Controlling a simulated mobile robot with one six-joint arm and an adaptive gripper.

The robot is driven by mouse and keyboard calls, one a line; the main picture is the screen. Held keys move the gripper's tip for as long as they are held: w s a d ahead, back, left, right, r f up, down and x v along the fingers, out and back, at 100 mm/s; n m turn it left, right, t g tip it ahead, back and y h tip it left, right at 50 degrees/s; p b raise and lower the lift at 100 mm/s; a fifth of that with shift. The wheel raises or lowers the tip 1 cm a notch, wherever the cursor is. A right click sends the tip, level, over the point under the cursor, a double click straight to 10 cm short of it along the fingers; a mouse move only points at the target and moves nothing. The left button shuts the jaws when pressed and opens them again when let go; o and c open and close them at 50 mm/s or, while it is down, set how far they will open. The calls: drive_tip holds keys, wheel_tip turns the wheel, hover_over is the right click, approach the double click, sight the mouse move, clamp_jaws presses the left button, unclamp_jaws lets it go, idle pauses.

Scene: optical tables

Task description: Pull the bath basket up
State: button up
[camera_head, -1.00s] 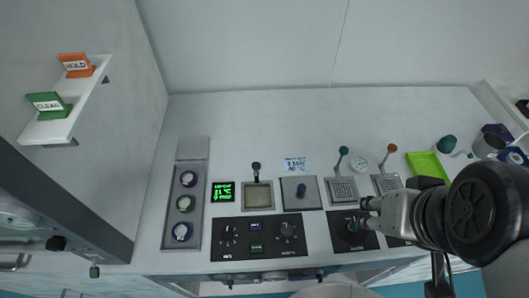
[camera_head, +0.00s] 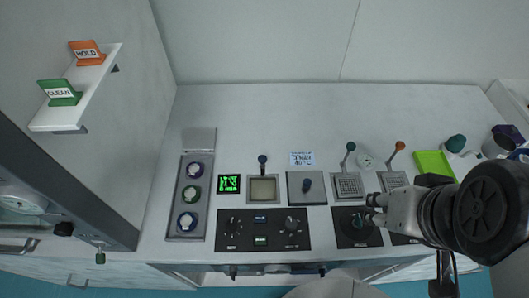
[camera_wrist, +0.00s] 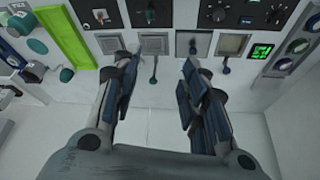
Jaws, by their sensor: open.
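A square bath with a beige inside (camera_head: 263,190) sits in the worktop, and a blue-knobbed handle (camera_head: 262,160) stands at its back edge. The bath (camera_wrist: 231,44) and its blue handle (camera_wrist: 225,69) also show in the wrist view, right of the fingers. Two mesh-topped units stand further right, one with a green-knobbed lever (camera_head: 349,147) and one with an orange-knobbed lever (camera_head: 398,146). I cannot tell for sure which holds the bath basket. My gripper (camera_head: 373,209) is open and empty, over the front dial panel. In the wrist view my gripper (camera_wrist: 159,68) has the green-knobbed lever (camera_wrist: 153,78) between its fingers.
A grey lidded plate (camera_head: 306,188) lies between the bath and the meshes. A green display (camera_head: 229,184) and a rack of round items (camera_head: 189,193) are at left. A green tray (camera_head: 432,165) is at right.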

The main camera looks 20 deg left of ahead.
drive_tip(key=shift+o, duration=0.4)
drive_tip(key=shift+w+a+r, duration=0.1)
drive_tip(key=shift+w+r, duration=0.1)
drive_tip(key=n+g+p, duration=0.5)
drive_tip(key=n+p, duration=0.1)
drive_tip(key=p, duration=0.3)
hover_over(262, 158)
wheel_tip(262, 158, down, 12)
wheel_tip(262, 158, down, 18)
drive_tip(key=b, duration=0.2)
drive_tip(key=shift+r+b, duration=0.25)
drive_tip(key=shift+b, duration=0.1)
drive_tip(key=shift+c, duration=0.2)
clamp_jaws()
